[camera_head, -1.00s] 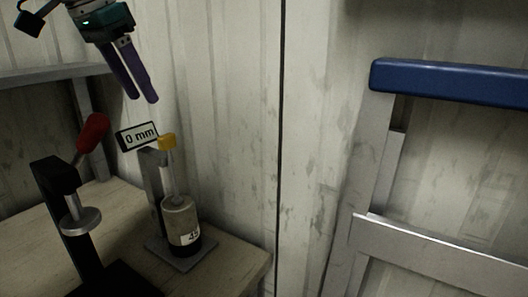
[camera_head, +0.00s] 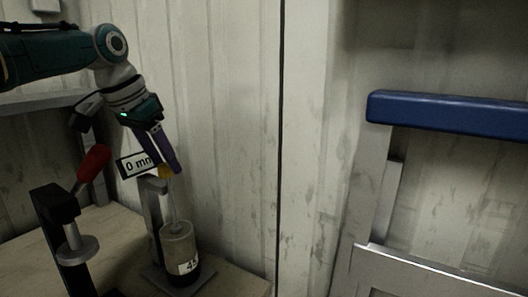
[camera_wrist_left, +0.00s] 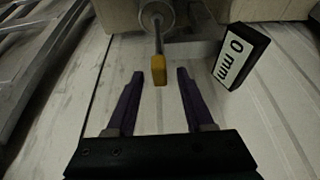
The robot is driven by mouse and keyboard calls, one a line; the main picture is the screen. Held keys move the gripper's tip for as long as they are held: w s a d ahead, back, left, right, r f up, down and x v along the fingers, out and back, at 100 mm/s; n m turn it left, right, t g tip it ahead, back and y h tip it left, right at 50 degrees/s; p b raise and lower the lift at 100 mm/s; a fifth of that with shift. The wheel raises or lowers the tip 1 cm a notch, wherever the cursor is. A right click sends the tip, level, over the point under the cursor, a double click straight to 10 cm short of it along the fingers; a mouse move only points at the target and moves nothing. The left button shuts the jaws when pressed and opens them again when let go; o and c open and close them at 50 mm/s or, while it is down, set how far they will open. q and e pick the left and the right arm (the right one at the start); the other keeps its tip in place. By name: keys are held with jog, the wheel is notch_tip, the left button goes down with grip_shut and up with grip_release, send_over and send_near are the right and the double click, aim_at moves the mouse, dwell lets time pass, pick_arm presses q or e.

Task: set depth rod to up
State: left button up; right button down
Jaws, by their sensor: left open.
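The depth rod is a thin metal rod (camera_head: 173,205) with a yellow knob on top; its lower end meets a clear cylinder (camera_head: 179,243) labelled with a partly hidden number. The yellow knob (camera_wrist_left: 158,70) shows fully in the left wrist view, between and just beyond the fingertips. In the head view the fingers partly cover it. My left gripper (camera_head: 168,167) is open, its purple fingers pointing down at the knob; it also shows in the left wrist view (camera_wrist_left: 160,75). A display reading "0 mm" (camera_head: 132,166) is beside the knob. My right gripper is not in view.
A black press (camera_head: 62,235) with a red-handled lever (camera_head: 94,166) stands left of the rod stand on the wooden bench (camera_head: 110,217). A corrugated wall (camera_head: 230,130) is close behind. A metal frame with a blue top bar (camera_head: 450,112) is at right.

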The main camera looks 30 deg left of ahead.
pick_arm(q)
jog(key=shift+c, duration=0.2)
grip_shut()
jog(key=shift+r, duration=0.1)
dwell(1.0)
